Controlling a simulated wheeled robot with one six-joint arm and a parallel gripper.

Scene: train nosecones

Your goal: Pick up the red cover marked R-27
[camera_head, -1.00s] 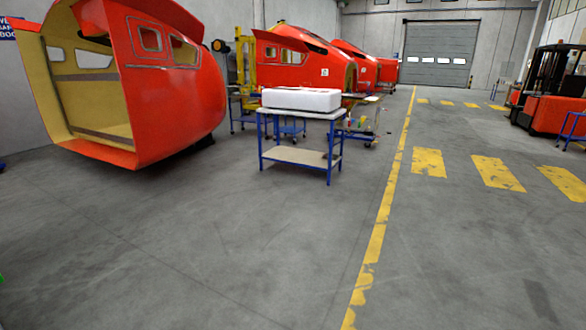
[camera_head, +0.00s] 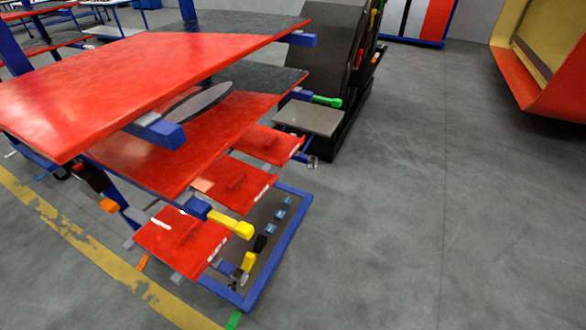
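Several red covers lie on a blue-framed rack at the left. Three small red covers sit low on it: a front one (camera_head: 182,240), a middle one (camera_head: 236,184) and a back one (camera_head: 268,144). Pale marks show along their edges, but they are too small to read, so I cannot tell which is R-27. Larger red panels, an upper one (camera_head: 140,75) and a lower one (camera_head: 180,140), lie above them and hide part of the rack. My gripper is not in view.
The rack's blue base frame (camera_head: 275,262) stands on the floor beside a yellow line (camera_head: 95,260). A black tool stand (camera_head: 330,60) is behind it. A red and yellow nosecone (camera_head: 540,85) stands at the upper right. The grey floor (camera_head: 440,220) at the right is clear.

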